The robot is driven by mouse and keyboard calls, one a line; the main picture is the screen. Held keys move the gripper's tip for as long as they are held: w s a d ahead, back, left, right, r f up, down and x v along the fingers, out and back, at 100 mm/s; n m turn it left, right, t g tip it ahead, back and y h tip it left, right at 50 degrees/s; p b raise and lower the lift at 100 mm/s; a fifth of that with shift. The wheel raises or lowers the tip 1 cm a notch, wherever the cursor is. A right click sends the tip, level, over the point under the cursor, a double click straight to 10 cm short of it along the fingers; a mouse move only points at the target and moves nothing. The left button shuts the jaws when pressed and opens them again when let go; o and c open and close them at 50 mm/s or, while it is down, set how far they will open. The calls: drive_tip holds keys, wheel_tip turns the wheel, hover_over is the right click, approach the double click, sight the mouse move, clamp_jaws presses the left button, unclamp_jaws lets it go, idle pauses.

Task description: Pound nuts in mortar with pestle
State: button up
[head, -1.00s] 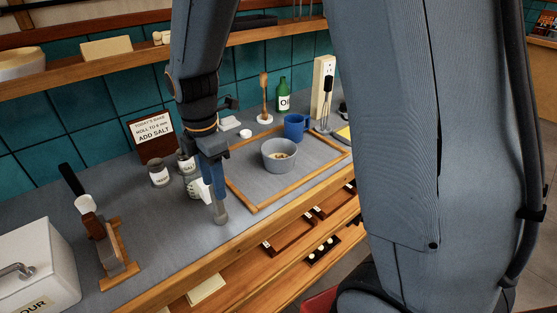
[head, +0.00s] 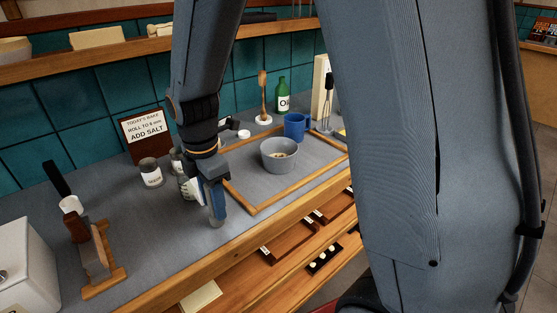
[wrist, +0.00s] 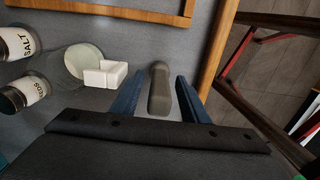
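The mortar, a grey bowl (head: 279,163), stands on the wood-framed board with brown nuts (head: 280,155) in it. The pestle is a grey rounded rod (wrist: 159,92) between my fingers in the wrist view. In the head view my fingers mostly hide it. My gripper (head: 214,209) points down over the counter, left of the board and near the front edge. In the wrist view, narrow gaps show between the blue fingers and the pestle, so the fingers are open around it. The mortar is not in the wrist view.
Labelled jars (head: 150,173) and a white block-like item (wrist: 105,74) are close to the gripper's left. A blue mug (head: 296,125) and green bottle (head: 283,97) stand behind the mortar. A wooden stand (head: 100,265) is at left. Open shelves lie below the counter edge.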

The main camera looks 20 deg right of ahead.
clamp_jaws()
drive_tip(key=shift+r, duration=0.15)
drive_tip(key=shift+r+p, duration=2.15)
drive_tip(key=shift+r, duration=0.25)
drive_tip(key=shift+r+p, duration=2.05)
drive_tip(key=shift+r, duration=0.4)
